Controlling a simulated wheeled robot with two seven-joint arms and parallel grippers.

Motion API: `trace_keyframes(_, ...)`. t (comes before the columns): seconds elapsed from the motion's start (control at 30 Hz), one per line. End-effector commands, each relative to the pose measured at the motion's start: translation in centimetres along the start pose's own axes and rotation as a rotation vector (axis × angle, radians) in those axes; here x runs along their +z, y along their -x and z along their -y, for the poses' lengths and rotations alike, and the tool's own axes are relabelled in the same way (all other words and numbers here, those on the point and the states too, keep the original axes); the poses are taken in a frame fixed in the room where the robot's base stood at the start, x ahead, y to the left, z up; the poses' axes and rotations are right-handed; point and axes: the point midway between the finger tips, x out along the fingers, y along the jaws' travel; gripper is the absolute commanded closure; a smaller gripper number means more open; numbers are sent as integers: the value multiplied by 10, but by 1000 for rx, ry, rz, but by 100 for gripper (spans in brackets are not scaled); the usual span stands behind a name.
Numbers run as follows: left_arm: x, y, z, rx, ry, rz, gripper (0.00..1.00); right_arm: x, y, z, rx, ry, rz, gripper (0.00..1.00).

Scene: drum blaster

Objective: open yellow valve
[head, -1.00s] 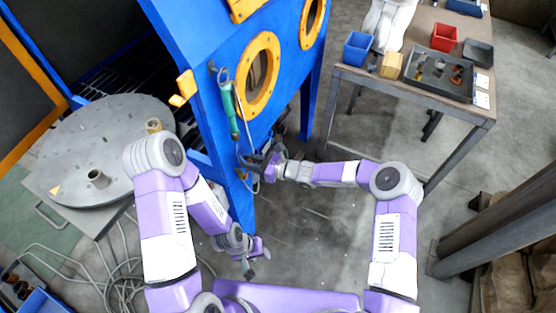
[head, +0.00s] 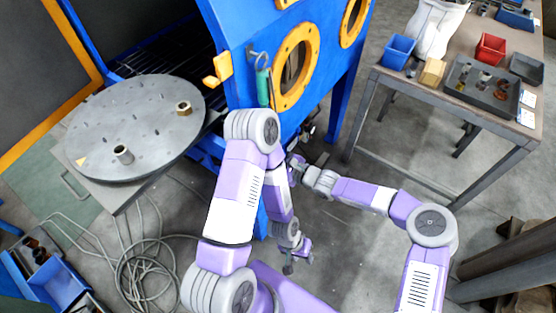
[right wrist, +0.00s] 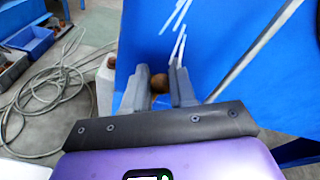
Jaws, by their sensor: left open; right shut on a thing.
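My right gripper (head: 293,164) is at the lower edge of the blue blasting cabinet in the head view. In the right wrist view its fingers (right wrist: 158,88) are closed around a small round brown-orange thing, with blue panel behind it. This may be the valve's knob; its yellow colour is not clear and the fingers cover much of it. In the head view I cannot make out the valve at the gripper. My left gripper (head: 297,258) is open and empty, hanging low over the floor, apart from the cabinet.
The blue cabinet (head: 237,45) has orange-ringed portholes and a hanging green-handled tool (head: 263,86). A grey round turntable (head: 90,135) stands at left. Cables (head: 150,270) lie on the floor. A workbench (head: 440,98) with bins is at upper right. Floor between bench and cabinet is clear.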

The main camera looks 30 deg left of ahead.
Motion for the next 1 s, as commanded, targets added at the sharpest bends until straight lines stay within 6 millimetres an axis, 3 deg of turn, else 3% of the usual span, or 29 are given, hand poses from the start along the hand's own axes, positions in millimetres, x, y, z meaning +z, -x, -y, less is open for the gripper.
trace_keyframes(0.37,0,0,0,0,0,0,57,-3,1,1,-1,11,-10,100)
trace_keyframes(0.4,0,0,0,0,0,0,57,-3,1,1,-1,11,-9,70)
trace_keyframes(0.53,0,0,0,0,0,0,57,-2,1,0,-1,9,-6,52)
trace_keyframes(0.83,0,1,0,0,0,0,57,0,3,0,-1,6,-3,52)
trace_keyframes(1.0,0,8,-3,0,0,0,57,0,25,2,-2,4,-4,52)
